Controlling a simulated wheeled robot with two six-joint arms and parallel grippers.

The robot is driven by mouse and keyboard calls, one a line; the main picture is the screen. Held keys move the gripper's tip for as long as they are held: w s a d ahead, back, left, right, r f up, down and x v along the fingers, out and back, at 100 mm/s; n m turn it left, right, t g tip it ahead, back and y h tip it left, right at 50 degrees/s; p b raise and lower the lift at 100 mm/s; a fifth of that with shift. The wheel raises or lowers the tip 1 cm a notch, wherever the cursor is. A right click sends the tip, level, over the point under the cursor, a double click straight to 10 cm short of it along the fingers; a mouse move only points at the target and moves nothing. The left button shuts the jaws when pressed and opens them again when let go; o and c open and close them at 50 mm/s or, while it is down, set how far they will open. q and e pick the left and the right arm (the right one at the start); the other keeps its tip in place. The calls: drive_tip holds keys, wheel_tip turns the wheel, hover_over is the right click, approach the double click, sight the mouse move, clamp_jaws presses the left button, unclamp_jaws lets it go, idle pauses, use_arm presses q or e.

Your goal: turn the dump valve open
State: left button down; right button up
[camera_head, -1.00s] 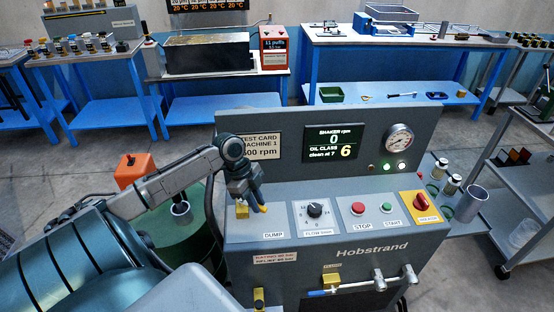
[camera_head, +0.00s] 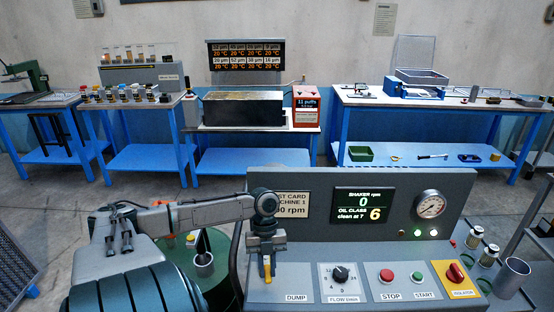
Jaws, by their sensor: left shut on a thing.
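The yellow dump valve (camera_head: 268,271) is on the sloped panel of the grey machine (camera_head: 330,262), up and left of the DUMP label (camera_head: 296,298). My left gripper (camera_head: 267,262) comes down on it from above and is shut on its handle. The fingers and wrist hide part of the valve, so how far it is turned is hard to tell. The display (camera_head: 363,206) reads shaker 0 rpm and oil class 6, clean at 7. My right gripper is out of view.
Right of the valve are the flow knob (camera_head: 340,274), red stop button (camera_head: 387,276), green start button (camera_head: 415,278) and red isolator (camera_head: 455,273). A pressure gauge (camera_head: 430,204) is above. Blue benches stand behind, across open floor.

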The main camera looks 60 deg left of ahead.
use_arm(q)
drive_tip(key=shift+s+a+m, duration=0.25)
drive_tip(key=shift+s+m, duration=0.05)
drive_tip(key=shift+m, duration=0.5)
drive_tip(key=shift+g+y, duration=0.3)
drive_tip(key=c, duration=1.3)
unclamp_jaws()
drive_tip(key=p+v, duration=0.4)
drive_tip(key=v, duration=0.3)
drive_tip(key=shift+a+r, duration=0.1)
drive_tip(key=shift+r, duration=0.2)
drive_tip(key=shift+f, duration=0.1)
